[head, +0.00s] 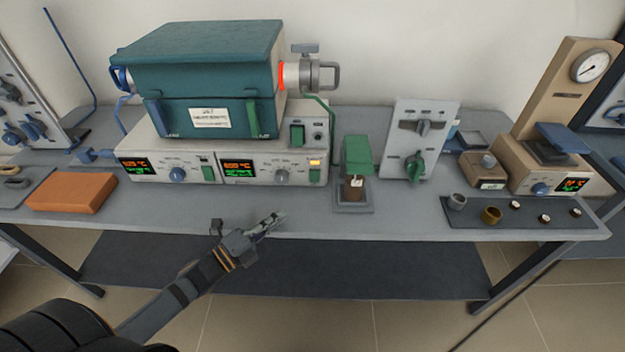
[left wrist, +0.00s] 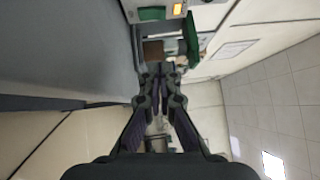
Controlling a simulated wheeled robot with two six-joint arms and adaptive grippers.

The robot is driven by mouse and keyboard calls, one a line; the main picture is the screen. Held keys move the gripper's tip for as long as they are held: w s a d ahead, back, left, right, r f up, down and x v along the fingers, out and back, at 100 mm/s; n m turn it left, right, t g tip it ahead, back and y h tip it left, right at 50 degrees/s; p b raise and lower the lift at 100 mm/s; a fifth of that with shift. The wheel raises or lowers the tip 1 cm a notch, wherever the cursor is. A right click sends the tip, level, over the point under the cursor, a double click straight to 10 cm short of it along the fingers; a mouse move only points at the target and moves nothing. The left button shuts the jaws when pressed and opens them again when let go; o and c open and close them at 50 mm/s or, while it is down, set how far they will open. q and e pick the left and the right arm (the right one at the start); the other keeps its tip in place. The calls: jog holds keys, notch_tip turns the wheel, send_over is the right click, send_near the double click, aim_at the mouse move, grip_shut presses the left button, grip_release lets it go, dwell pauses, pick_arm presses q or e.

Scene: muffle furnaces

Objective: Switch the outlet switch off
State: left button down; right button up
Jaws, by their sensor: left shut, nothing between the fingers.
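Candidates are an upright grey panel (head: 405,150) with a grey lever (head: 423,128) and a green knob (head: 415,167), a green rocker (head: 315,176) under a lit orange lamp (head: 315,162), and another green switch (head: 297,135). The gripper touches none of these.
A teal furnace (head: 210,70) with a red-glowing side port stands on the control base. A green-topped stand (head: 357,155) is right of it. A dark mat (head: 470,222) with small cups lies farther right. An orange slab (head: 72,193) is at left. The table's front middle is clear.

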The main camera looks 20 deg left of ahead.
aim_at(319, 174)
pick_arm(q)
jog(key=shift+w+d+f+b, duration=0.15)
jog(key=shift+w+d+b, duration=0.3)
jog(key=shift+w+b, duration=0.4)
jog(key=shift+w+d+r, duration=0.25)
jog(key=shift+w+d, duration=0.05)
jog(key=shift+w, duration=0.3)
jog(key=shift+w+d+r, duration=0.2)
jog(key=shift+w+d, duration=0.1)
jog(key=shift+w, duration=0.25)
jog(key=p+x, duration=0.2)
jog(key=x, duration=0.4)
jog(key=shift+r, duration=0.1)
jog(key=shift+w+a, duration=0.25)
jog(key=shift+w, duration=0.3)
jog(key=shift+w+a, duration=0.25)
jog(key=shift+w, duration=0.35)
jog(key=shift+w+a, duration=0.15)
jog(key=shift+w, duration=0.35)
pick_arm(e)
jog(key=shift+s+a+r, duration=0.2)
jog(key=shift+s+a, duration=0.15)
pick_arm(q)
jog(key=shift+r, duration=0.1)
pick_arm(e)
jog(key=shift+a+r, duration=0.1)
